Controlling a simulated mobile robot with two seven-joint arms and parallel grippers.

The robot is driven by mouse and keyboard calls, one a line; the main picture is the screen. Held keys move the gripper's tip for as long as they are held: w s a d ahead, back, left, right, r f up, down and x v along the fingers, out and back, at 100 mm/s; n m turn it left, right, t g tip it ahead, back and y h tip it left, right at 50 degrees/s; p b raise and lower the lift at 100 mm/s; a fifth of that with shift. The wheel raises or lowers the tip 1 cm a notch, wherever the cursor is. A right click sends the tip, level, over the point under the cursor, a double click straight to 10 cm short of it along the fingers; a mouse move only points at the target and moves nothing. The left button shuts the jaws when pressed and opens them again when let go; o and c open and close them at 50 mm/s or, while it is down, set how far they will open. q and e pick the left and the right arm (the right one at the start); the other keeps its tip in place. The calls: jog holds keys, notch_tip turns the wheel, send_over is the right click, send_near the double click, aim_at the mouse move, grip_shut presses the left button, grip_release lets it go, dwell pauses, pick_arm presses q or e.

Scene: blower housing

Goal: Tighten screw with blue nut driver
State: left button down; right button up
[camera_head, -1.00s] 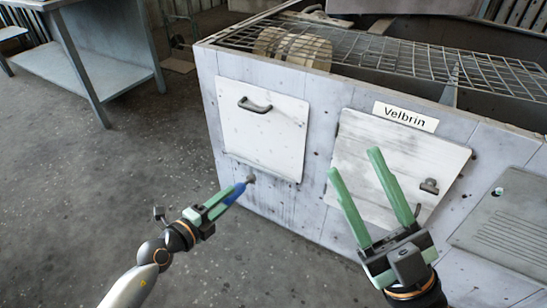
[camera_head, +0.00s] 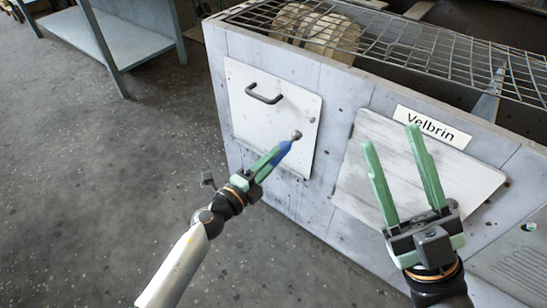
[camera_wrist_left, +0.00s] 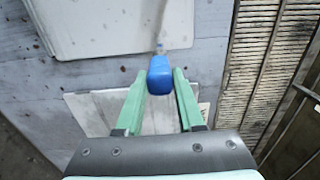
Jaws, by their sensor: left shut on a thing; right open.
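My left gripper (camera_head: 277,157) is shut on the blue nut driver (camera_head: 284,149) and holds it tilted up toward the housing. The driver's grey tip (camera_head: 296,135) appears in front of the right edge of the left white panel (camera_head: 262,118). I cannot tell if it touches. In the left wrist view the blue handle (camera_wrist_left: 160,77) sits between the green fingers, with a thin shaft (camera_wrist_left: 161,42) pointing away. I cannot make out a screw at the tip. My right gripper (camera_head: 390,142) is open and empty in front of the right panel (camera_head: 400,170).
The grey blower housing (camera_head: 345,85) carries a "Velbrin" label (camera_head: 432,126) and a wire grille (camera_head: 420,55) on top. The left panel has a dark handle (camera_head: 263,95). A metal table (camera_head: 125,38) stands at the back left. The floor (camera_head: 110,190) at left is clear.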

aim_at(285, 147)
pick_arm(q)
jog(key=shift+w+d, duration=0.45)
jog(key=shift+w, duration=0.1)
jog(key=shift+b+x, duration=0.5)
jog(key=shift+x, duration=1.4)
jog(key=shift+w+d, duration=0.1)
